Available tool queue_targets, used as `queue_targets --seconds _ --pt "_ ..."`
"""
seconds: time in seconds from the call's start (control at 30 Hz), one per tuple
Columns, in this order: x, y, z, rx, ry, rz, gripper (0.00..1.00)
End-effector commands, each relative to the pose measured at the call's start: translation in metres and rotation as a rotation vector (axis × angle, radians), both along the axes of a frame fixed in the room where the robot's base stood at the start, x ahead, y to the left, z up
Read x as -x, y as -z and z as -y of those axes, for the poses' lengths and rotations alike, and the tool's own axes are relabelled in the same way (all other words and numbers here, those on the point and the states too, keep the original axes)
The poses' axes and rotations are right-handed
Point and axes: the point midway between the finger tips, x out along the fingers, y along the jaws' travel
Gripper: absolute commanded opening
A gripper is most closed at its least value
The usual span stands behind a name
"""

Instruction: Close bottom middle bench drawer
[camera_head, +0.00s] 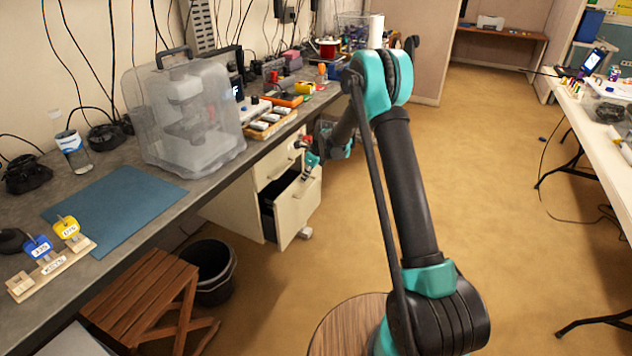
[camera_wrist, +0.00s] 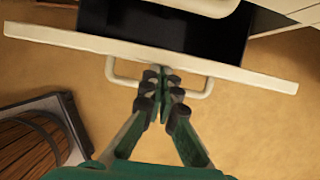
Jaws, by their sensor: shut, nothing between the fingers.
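The bottom bench drawer (camera_head: 298,207) stands pulled out from the cream drawer unit under the bench, with its dark inside showing. In the wrist view its front panel (camera_wrist: 150,53) runs across the picture, with the dark drawer inside (camera_wrist: 185,25) beyond it. A pale loop handle (camera_wrist: 118,77) juts from the front. My gripper (camera_wrist: 161,75) is shut and empty, its fingertips over the handle, close to the front panel; I cannot tell if they touch. In the head view my gripper (camera_head: 311,160) is at the drawer's upper edge, small and partly hidden by my arm.
The upper drawer (camera_head: 277,161) looks shut. A black bin (camera_head: 210,271) and a wooden stool (camera_head: 142,299) stand left of the drawer. The bench top (camera_head: 205,189) holds a clear-covered machine (camera_head: 187,115). The floor (camera_head: 490,160) to the right is open up to a white table (camera_head: 608,165).

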Motion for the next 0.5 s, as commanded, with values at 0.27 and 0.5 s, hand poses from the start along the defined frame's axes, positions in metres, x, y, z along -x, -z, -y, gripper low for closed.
queue_targets --seconds 0.27,0.5 --pt "-0.012 0.0 -0.025 0.0 -0.001 0.0 0.0" --pt "-0.016 0.0 -0.031 0.0 0.0 0.001 0.0"
